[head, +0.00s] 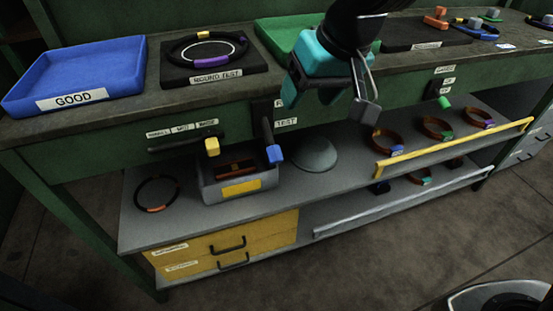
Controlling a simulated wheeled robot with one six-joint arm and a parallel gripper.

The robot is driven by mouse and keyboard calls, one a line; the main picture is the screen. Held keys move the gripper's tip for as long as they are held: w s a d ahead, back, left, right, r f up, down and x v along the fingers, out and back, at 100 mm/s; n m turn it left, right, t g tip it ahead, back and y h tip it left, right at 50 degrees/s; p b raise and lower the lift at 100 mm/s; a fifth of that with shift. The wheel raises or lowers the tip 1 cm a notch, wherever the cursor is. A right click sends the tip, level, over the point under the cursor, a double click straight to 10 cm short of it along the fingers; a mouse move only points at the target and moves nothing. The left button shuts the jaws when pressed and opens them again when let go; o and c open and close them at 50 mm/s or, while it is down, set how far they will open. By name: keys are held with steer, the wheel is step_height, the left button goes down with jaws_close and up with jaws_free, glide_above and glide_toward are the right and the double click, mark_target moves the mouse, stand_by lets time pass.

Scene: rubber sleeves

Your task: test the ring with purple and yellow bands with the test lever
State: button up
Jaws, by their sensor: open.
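The black ring with a yellow band at its back and a purple band at its front (174,54) lies flat on the black ROUND TEST pad (258,64), around a white circle mark. My teal and dark gripper (318,96) is open and empty, in front of the green tray, right of the pad and apart from the ring.
A blue GOOD tray (75,70) stands left of the pad.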

mark_target(273, 143)
steer(key=x, duration=0.6)
steer(key=w+x, duration=0.1)
steer(key=x, duration=0.5)
steer(key=b+x, duration=0.1)
steer(key=x, duration=0.5)
steer(key=shift+w+a, duration=0.3)
steer(key=shift+a, duration=0.05)
jaws_close()
steer(key=shift+r, duration=0.1)
